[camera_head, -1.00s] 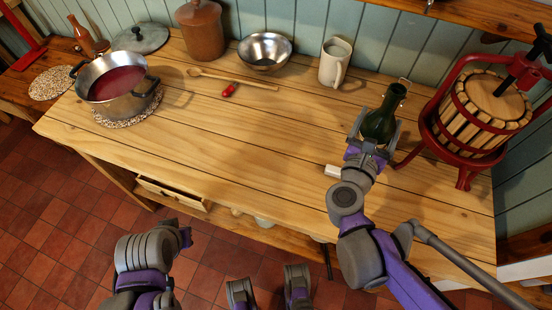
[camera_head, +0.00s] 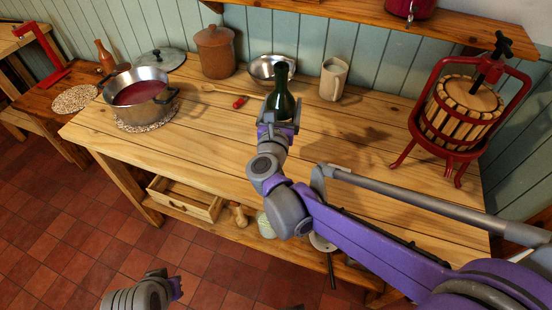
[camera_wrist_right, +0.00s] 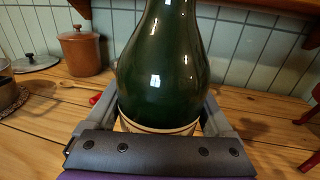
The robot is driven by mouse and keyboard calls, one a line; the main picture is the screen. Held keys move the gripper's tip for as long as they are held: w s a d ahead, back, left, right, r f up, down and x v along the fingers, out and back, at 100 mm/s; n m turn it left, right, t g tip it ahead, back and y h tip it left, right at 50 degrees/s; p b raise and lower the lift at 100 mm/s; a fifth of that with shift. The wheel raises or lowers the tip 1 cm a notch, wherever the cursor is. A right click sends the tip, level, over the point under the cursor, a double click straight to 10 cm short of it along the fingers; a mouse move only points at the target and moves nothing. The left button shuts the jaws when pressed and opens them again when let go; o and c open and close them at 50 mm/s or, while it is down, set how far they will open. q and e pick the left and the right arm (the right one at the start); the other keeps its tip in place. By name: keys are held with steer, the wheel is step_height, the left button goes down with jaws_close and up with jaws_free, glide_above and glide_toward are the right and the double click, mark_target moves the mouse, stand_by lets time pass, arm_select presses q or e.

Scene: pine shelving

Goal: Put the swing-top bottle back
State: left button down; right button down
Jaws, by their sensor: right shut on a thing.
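The swing-top bottle (camera_head: 281,101), dark green glass, is upright in my right gripper (camera_head: 279,128) in the head view. It appears raised over the table, in front of the metal bowl. In the right wrist view the bottle (camera_wrist_right: 165,65) fills the middle, with the gripper's fingers on both sides near its pale-banded base. Its top is cut off there.
The pine table (camera_head: 215,140) holds a pot (camera_head: 140,107), a wooden spoon (camera_head: 225,91), a brown crock (camera_head: 215,55), a metal bowl (camera_head: 262,68), a mug (camera_head: 333,80) and a red fruit press (camera_head: 459,110). A wall shelf (camera_head: 400,27) runs above. The table's centre right is clear.

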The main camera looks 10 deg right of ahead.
step_height(320, 180, down, 6)
steer(key=shift+w+a+f+b, duration=0.1)
steer(key=shift+w+a+b, duration=0.05)
steer(key=shift+b, duration=0.55)
steer(key=shift+f+b, duration=0.45)
steer(key=shift+f, duration=1.45)
steer(key=shift+f, duration=0.15)
jaws_free()
steer(key=shift+r, duration=0.2)
steer(key=v, duration=1.2)
